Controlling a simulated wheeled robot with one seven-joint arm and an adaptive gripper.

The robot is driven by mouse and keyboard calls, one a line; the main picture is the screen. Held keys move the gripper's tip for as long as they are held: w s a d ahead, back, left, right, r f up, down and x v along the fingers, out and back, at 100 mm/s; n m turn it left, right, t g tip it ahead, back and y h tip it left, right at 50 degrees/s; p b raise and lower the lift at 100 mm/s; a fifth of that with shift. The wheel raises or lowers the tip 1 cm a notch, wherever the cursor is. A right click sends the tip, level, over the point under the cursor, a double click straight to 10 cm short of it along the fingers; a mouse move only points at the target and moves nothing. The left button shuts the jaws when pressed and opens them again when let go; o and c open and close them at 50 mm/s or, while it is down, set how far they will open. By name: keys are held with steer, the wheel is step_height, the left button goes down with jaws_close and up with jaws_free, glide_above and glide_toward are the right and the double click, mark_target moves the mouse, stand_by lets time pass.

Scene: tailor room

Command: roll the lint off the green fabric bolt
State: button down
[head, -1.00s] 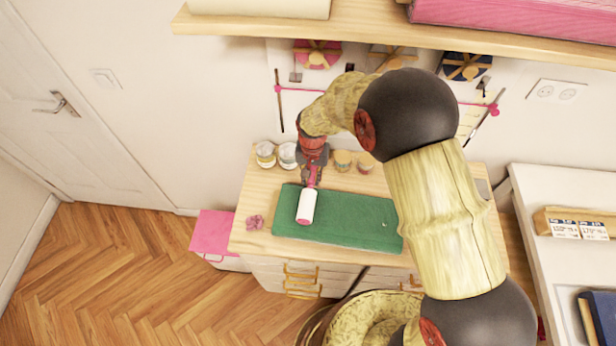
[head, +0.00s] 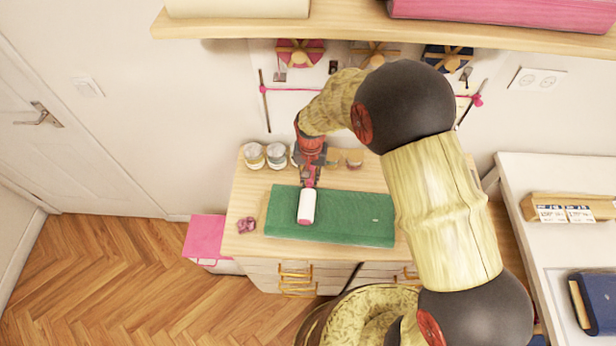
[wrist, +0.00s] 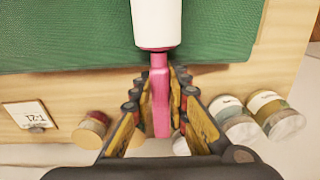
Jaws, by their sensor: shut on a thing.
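The green fabric bolt (head: 350,222) lies flat on the wooden table in the head view. It also fills the top of the wrist view (wrist: 60,35). A small pale speck (head: 375,221) shows on its right part. The lint roller, with a white drum (head: 307,205) and pink handle (wrist: 160,98), lies over the left part of the bolt. My gripper (head: 310,177) is shut on the pink handle, at the bolt's far edge. Whether the drum touches the cloth, I cannot tell.
Several small jars (head: 276,156) stand behind the bolt, close to my gripper. A pink crumpled item (head: 246,225) lies left of the bolt. A shelf (head: 350,20) overhangs the back. A white table (head: 550,180) stands at the right, and a pink box (head: 204,236) at the left.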

steer(key=shift+s+d+f, duration=0.1)
steer(key=shift+s+d, duration=0.1)
steer(key=shift+d, duration=1.35)
steer(key=shift+s+d, duration=0.15)
steer(key=shift+d, duration=1.3)
steer(key=shift+d, duration=0.1)
steer(key=shift+d, duration=0.15)
steer(key=shift+s+d, duration=0.2)
steer(key=shift+d, duration=1.05)
steer(key=shift+d+p, duration=0.1)
steer(key=shift+p, duration=0.2)
